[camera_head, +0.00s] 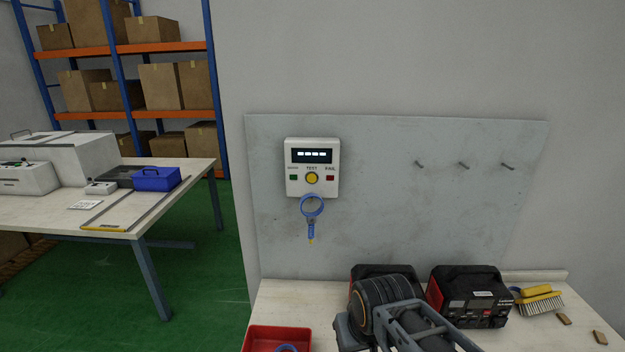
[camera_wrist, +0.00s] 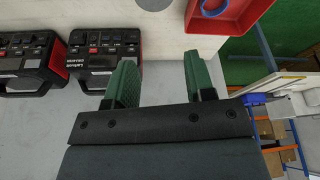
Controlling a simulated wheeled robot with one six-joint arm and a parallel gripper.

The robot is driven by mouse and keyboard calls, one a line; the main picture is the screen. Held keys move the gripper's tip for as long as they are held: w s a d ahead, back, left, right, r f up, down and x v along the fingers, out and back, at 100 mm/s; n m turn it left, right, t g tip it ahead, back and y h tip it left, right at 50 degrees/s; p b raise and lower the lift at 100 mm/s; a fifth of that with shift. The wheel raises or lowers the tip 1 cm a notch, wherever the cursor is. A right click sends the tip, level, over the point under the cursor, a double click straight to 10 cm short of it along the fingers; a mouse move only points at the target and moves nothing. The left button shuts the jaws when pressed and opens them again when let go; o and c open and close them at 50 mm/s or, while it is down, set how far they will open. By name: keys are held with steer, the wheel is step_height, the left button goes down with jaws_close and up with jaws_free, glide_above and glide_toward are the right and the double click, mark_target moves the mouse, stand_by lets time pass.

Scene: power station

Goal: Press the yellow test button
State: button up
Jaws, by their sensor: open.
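The yellow test button (camera_head: 312,178) sits at the middle of the lower face of a white tester box (camera_head: 331,147), under the word TEST. The box has a lit display and is mounted on a grey wall panel. A green and a red indicator flank the button. My gripper (camera_wrist: 159,84) shows in the wrist view with its two green fingers wide apart and nothing between them. In the head view my arm is at the bottom, below and right of the box, clear of the button; its fingers cannot be made out there. The button is not seen in the wrist view.
A blue ring tool (camera_head: 311,206) hangs just below the box. Three pegs (camera_head: 463,165) are bare. On the bench are a red tray (camera_head: 252,340), black-and-red chargers (camera_head: 474,293) and a brush (camera_head: 540,303). The panel around the box is otherwise clear.

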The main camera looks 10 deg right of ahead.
jaws_close()
stand_by(1.5)
